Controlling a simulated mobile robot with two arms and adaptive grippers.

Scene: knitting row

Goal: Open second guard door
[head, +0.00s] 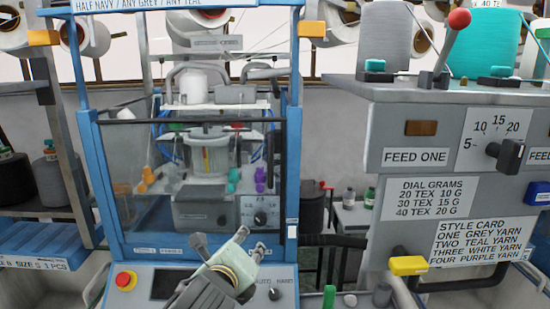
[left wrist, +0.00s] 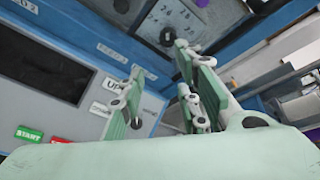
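A blue-framed knitting machine (head: 295,150) stands at left centre, with a clear guard panel (head: 135,200) across its front. A dark bar runs along the panel's top, and the panel looks closed. I cannot tell which panel counts as the second guard door. My left gripper (head: 250,244) is in front of the machine's lower right front, above the control panel (head: 210,272). In the left wrist view its two pale green fingers (left wrist: 165,95) stand apart with nothing seen between them. The blue frame (left wrist: 95,35) and a dial (left wrist: 168,36) lie beyond. My right gripper is not in view.
A red stop button (head: 125,280) and an AUTO/HAND knob (head: 273,293) are on the control panel. A grey feed cabinet (head: 385,180) with a red-knobbed lever (head: 450,45) stands at right. Shelves with yarn cones (head: 48,170) are at left.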

